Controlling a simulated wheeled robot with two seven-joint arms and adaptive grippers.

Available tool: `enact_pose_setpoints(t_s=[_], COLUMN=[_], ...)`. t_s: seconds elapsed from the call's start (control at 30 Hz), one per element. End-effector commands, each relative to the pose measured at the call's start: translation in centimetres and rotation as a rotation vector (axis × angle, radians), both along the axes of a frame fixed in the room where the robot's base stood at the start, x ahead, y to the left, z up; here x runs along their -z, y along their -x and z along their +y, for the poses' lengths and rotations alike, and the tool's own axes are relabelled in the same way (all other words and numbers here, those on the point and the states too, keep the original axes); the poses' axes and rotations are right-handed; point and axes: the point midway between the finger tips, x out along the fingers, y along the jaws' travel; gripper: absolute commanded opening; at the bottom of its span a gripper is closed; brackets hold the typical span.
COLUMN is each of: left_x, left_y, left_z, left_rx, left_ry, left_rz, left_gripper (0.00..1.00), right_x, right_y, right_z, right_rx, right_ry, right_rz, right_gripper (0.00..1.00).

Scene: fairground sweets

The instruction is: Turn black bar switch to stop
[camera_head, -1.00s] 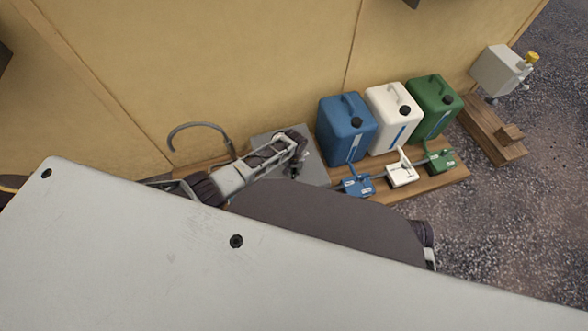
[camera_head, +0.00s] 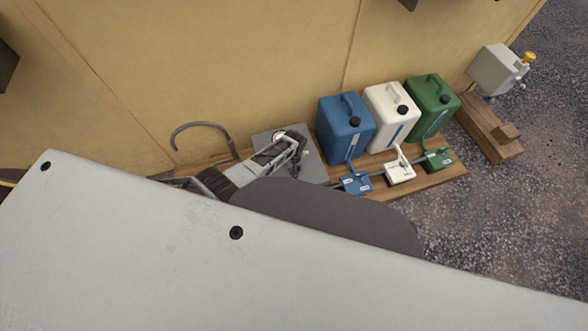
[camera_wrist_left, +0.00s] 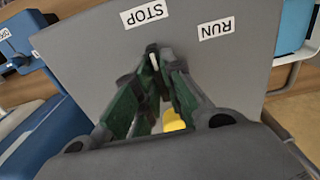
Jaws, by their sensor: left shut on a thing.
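A grey panel (camera_head: 315,167) stands beside the blue canister. In the left wrist view the panel (camera_wrist_left: 236,62) fills the background and carries a STOP label (camera_wrist_left: 144,13) and a RUN label (camera_wrist_left: 216,28), both upside down. My left gripper (camera_wrist_left: 157,58) is in front of the panel with its fingertips close together just below the labels, nearer STOP. It is shut on the black bar switch (camera_wrist_left: 153,49), of which only a small dark end and a pale line show between the tips. The left gripper (camera_head: 297,152) also covers the panel in the head view. My right gripper is not in view.
Blue (camera_head: 345,128), white (camera_head: 390,117) and green (camera_head: 432,105) canisters stand on a wooden board, with small coloured boxes in front. A curved grey pipe (camera_head: 203,126) rises left of the panel. A yellow wall is behind; gravel lies open at right.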

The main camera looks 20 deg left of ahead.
Motion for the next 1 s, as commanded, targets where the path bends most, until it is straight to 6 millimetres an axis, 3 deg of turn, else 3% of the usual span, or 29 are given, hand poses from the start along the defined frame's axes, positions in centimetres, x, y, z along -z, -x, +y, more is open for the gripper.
enact_pose_setpoints(t_s=[0.2, 0.23, 0.4, 1.0], left_x=[-0.03, -0.03, -0.03, -0.46], left_y=[-0.08, -0.08, -0.07, -0.06], left_z=[-0.05, -0.05, -0.03, 0.0], left_rx=[-0.003, -0.003, -0.002, -0.001], left_ry=[0.002, 0.002, 0.001, 0.001], left_rz=[-0.003, -0.003, -0.002, -0.002], left_gripper=[0.0, 0.12, 0.32, 0.32], right_x=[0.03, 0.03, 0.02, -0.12], right_y=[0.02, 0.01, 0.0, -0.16], right_z=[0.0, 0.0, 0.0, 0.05], right_rx=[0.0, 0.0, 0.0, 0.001], right_ry=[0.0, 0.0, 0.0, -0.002], right_rz=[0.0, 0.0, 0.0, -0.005], right_gripper=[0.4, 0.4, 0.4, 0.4])
